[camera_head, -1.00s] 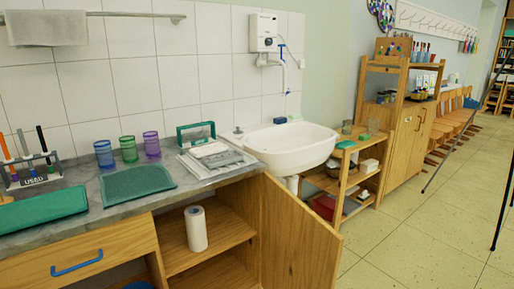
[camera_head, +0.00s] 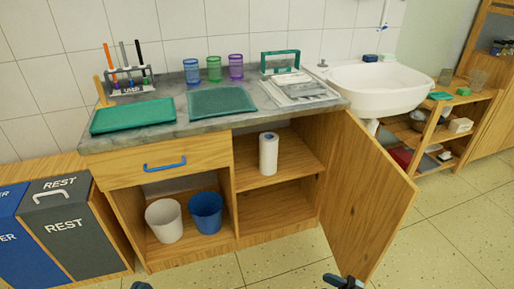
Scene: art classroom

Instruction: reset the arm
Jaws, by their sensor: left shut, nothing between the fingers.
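A small dark rounded piece at the bottom edge, left of centre, looks like part of my own arm.
The counter (camera_head: 180,130) bears a green tray (camera_head: 130,116), several cups and a pen rack. The cabinet below holds a paper roll (camera_head: 268,153), a white bin (camera_head: 164,220) and a blue bin (camera_head: 206,212). REST bins stand left. Floor shows in front.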

